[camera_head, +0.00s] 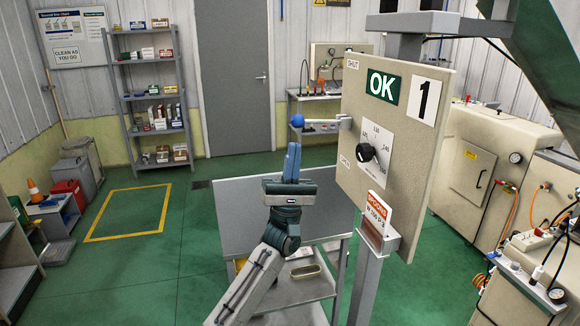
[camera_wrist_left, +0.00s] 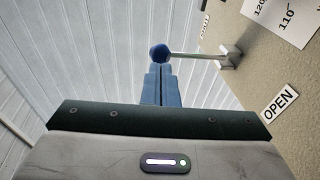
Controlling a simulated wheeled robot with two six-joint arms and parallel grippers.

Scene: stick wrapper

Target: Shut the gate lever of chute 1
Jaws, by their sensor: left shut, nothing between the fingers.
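The gate lever is a thin metal rod (camera_head: 322,121) with a blue ball knob (camera_head: 297,120) at its end. It juts out to the left from the edge of the panel marked 1 (camera_head: 405,150). It is about level, between the SHUT label (camera_head: 352,64) above and the OPEN label (camera_head: 345,161) below. My left gripper (camera_head: 293,147) is shut and empty, its blue fingers pointing up, tips just below the knob. In the left wrist view the knob (camera_wrist_left: 160,53) appears right at the fingertips (camera_wrist_left: 160,70); I cannot tell whether they touch. My right gripper is not in view.
The panel carries a black dial (camera_head: 366,152) and an OK sign (camera_head: 384,87). An orange-and-white card (camera_head: 378,208) sits below on the post. A grey table (camera_head: 240,215) stands behind my left arm. The floor at left is mostly clear.

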